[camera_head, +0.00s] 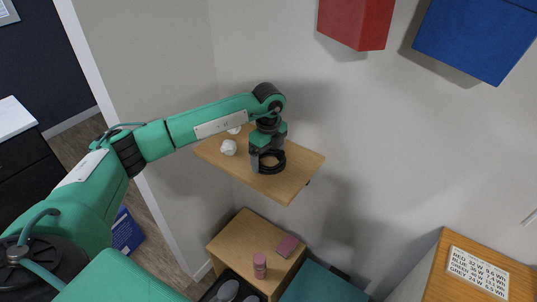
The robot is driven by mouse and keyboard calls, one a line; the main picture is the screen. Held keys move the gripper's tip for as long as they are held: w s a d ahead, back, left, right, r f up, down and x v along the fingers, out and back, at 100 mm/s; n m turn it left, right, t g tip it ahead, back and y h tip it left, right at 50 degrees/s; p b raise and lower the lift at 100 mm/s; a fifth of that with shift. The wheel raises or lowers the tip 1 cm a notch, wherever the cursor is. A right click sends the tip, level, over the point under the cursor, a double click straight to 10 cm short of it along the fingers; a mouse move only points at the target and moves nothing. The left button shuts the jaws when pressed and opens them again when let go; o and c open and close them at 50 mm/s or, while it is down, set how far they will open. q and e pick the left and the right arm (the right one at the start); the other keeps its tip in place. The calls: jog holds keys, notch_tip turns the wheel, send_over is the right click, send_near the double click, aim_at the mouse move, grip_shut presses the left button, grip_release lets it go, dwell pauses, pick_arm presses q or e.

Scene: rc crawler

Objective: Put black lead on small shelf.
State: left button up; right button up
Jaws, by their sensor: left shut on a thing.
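The black lead (278,163) is a coiled black ring at the small wooden shelf (290,187) on the wall. My left gripper (265,165) points down over the shelf and is shut on the lead. I cannot tell whether the lead touches the board or hangs just above it. The gripper hides part of the coil. My right gripper is not in view.
Crumpled white pieces (228,147) lie on the shelf, left of the gripper. Below is a wooden cabinet (237,232) with a pink can (260,266) and a pink block (288,246). Red (356,22) and blue (480,38) boxes hang above right.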

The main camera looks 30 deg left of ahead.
pick_arm(q)
jog(key=shift+f, duration=0.15)
jog(key=o, duration=0.8)
jog(key=shift+c, duration=0.2)
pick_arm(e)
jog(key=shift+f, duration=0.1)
pick_arm(q)
jog(key=shift+r, duration=0.3)
notch_tip(320, 180, up, 12)
jog(key=b, duration=0.3)
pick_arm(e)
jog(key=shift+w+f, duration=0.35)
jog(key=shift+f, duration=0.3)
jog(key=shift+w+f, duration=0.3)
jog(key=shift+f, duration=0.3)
pick_arm(q)
jog(key=shift+f, duration=0.15)
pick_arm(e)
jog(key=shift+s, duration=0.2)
